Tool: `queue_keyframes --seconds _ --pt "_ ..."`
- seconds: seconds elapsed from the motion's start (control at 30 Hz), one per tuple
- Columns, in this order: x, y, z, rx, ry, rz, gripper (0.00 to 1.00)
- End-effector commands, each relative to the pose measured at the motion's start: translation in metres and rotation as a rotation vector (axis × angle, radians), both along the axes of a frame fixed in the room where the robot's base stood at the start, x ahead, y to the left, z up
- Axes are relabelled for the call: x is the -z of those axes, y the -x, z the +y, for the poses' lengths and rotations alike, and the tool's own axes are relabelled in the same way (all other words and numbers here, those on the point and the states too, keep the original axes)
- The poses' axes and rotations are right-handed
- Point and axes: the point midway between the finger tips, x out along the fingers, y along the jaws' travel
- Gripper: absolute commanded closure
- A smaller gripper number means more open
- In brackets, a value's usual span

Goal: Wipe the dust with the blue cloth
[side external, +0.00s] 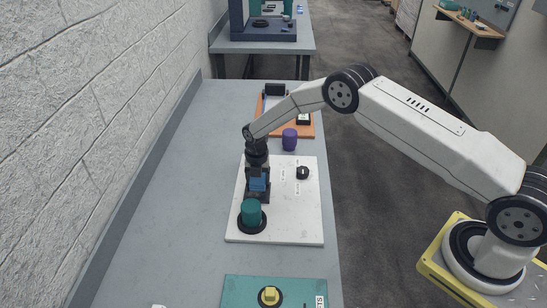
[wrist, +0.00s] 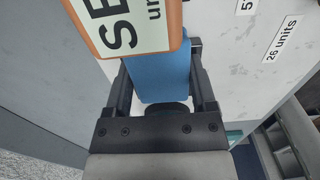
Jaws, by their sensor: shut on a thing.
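My gripper (side external: 258,190) points down over the white board (side external: 290,220), just behind a teal cylinder. It is shut on a blue piece that looks like the blue cloth (side external: 258,183). In the wrist view the cloth (wrist: 160,75) sits between the two fingers of my gripper (wrist: 160,62) and looks like a smooth blue block. Whether the cloth touches the board, I cannot tell. I cannot make out any dust.
The teal cylinder (side external: 251,212) stands on a round black base at the board's front left. A black knob (side external: 302,172) and small labels are on the right. A purple cylinder (side external: 290,139) and orange board (side external: 308,130) lie behind. A teal panel (side external: 245,292) is in front.

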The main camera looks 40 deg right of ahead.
Motion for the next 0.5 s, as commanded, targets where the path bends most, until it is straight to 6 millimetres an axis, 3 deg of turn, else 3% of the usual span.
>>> queue_keyframes --seconds 0.5 --pt "0.000 0.032 0.031 -0.003 -0.001 0.006 0.83"
